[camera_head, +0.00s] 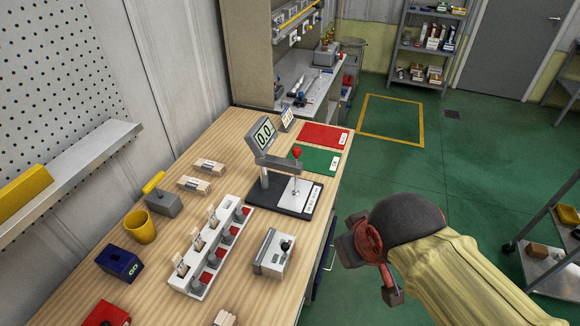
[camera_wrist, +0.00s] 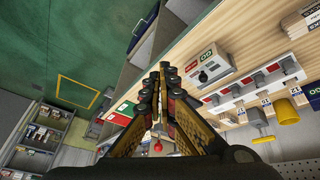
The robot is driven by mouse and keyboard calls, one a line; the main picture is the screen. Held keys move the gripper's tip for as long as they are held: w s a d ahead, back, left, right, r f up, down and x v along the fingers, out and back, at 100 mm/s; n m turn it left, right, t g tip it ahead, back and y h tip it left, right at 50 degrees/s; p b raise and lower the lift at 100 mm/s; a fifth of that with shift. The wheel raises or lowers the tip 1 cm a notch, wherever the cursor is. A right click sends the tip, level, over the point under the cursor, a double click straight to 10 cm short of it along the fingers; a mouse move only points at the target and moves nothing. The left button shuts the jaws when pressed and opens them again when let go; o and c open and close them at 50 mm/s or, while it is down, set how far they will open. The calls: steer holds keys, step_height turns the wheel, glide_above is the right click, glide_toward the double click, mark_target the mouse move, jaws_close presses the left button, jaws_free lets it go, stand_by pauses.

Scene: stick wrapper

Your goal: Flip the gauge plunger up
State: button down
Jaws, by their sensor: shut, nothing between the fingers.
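The gauge (camera_head: 263,135) is a grey unit with a display reading about 0.0, on a stand with a dark base (camera_head: 267,198) on the wooden bench. Its plunger has a red ball knob (camera_head: 297,152) at the top right of the stand, above a thin rod. In the wrist view the red knob (camera_wrist: 158,146) shows low, between the finger linkages, with most of the gauge hidden. My gripper (camera_wrist: 164,68) is shut and empty. In the head view it hangs off the bench's right edge, to the right of and apart from the gauge.
A yellow cup (camera_head: 140,227) stands left. Green floor right of the bench is open.

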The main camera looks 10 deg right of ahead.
steer(key=w+d+f+n+h+p, duration=0.1)
steer(key=w+d+n+h+p, duration=0.4)
steer(key=w+n, duration=0.55)
steer(key=w+a+n+t+h, duration=0.2)
steer(key=w+a+n+t, duration=0.4)
steer(key=w+a+n, duration=0.5)
steer(key=a+n, duration=0.3)
steer(key=n, duration=0.3)
steer(key=shift+w+a+r+t+p, duration=0.15)
steer(key=shift+w+r+t+p, duration=0.05)
steer(key=shift+w+t+p, duration=0.15)
steer(key=b+x, duration=0.2)
steer(key=x, duration=0.8)
steer(key=shift+b, duration=0.3)
